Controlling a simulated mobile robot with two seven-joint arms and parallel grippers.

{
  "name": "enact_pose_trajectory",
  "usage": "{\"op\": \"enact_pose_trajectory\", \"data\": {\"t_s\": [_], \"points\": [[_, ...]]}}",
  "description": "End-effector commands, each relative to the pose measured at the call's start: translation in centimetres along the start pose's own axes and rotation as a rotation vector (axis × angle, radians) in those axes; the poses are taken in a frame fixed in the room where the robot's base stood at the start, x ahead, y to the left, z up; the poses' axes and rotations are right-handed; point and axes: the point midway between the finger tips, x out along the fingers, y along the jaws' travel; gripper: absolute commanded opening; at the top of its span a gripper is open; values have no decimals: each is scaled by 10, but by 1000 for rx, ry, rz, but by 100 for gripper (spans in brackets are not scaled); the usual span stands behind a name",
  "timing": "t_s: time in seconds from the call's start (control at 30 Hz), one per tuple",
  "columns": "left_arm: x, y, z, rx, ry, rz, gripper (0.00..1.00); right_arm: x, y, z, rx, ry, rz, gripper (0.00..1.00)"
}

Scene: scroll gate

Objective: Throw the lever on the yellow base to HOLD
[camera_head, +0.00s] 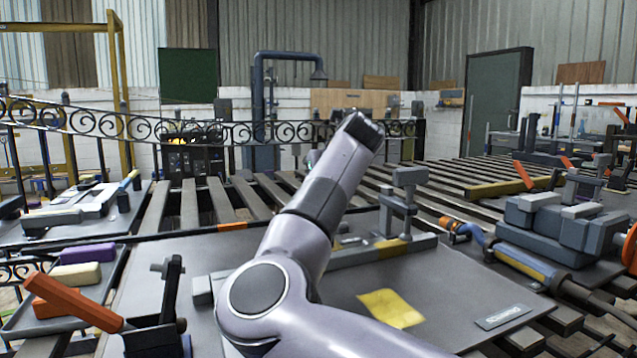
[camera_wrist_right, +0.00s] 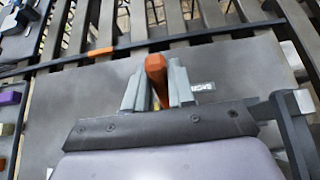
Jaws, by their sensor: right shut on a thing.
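In the right wrist view my right gripper (camera_wrist_right: 158,82) is shut on an orange handle (camera_wrist_right: 156,66), which stands up between its grey fingers. A small patch of yellow shows low between the fingers; the rest of the handle's base is hidden. I cannot read any HOLD mark. In the head view my right arm crosses the middle, and the gripper and the held handle cannot be made out there. My left gripper is not in view.
A grey worktop (camera_head: 455,290) bears a yellow sheet (camera_head: 390,308), a label plate (camera_head: 502,316) and a grey clamp (camera_head: 404,200) on a rail. A tray at the left holds a purple block (camera_head: 87,254). Grey machinery (camera_head: 560,225) stands at the right, and a scroll railing (camera_head: 270,130) runs behind.

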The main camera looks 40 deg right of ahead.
Motion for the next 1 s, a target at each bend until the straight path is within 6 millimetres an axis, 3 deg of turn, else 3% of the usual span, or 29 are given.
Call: {"op": "enact_pose_trajectory", "data": {"t_s": [0.03, 0.07, 0.1, 0.13, 0.47, 1.0], "points": [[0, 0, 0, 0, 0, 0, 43, 0, 0, 0, 1, -1, -1, 0], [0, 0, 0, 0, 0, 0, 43, 0, 0, 0, 1, -1, -1, 27], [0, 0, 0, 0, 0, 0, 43, 0, 0, 0, 1, -1, -1, 40], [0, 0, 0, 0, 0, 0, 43, 0, 0, 0, 1, -1, -1, 45], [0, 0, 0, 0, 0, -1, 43, -2, 0, 0, 1, -1, -1, 45], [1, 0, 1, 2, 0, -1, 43, -69, 0, 0, 0, -1, -1, 45]]}}
